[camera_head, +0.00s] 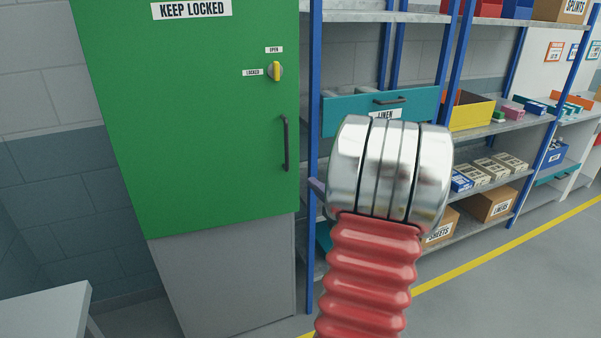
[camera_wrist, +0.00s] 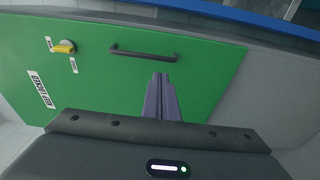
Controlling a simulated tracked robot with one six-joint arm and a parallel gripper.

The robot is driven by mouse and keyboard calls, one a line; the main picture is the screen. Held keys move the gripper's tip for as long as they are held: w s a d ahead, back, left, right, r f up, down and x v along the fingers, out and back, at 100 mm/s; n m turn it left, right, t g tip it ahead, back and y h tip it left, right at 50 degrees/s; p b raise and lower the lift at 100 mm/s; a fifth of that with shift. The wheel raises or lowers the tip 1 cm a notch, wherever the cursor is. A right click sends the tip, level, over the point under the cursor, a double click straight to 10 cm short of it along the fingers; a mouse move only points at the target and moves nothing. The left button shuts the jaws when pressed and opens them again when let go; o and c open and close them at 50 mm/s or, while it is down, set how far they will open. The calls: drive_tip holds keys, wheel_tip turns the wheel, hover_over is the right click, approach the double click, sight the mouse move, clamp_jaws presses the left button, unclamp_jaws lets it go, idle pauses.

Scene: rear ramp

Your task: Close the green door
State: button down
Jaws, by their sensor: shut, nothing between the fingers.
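The green door (camera_head: 195,120) fills the upper front of a grey cabinet and looks flush with it; I cannot tell if a small gap is left. It carries a dark bar handle (camera_head: 286,144) and a yellow knob (camera_head: 277,72) upright toward the "OPEN" label. In the wrist view the green door (camera_wrist: 110,80) spreads ahead, with the handle (camera_wrist: 143,54) just beyond my gripper (camera_wrist: 161,78) and the yellow knob (camera_wrist: 64,47) to the left. My gripper is shut and empty; contact with the door cannot be told. In the head view my arm mostly hides it.
A blue-framed shelf (camera_head: 311,255) stands right of the cabinet, with a teal "LINEN" drawer (camera_head: 352,116), boxes and bins. A pale table (camera_head: 45,315) is at the lower left. Open floor (camera_head: 500,270) with a yellow line lies at the lower right.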

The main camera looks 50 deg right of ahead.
sight(288, 161)
drive_tip(key=x, duration=1.4)
drive_tip(key=shift+f, duration=0.15)
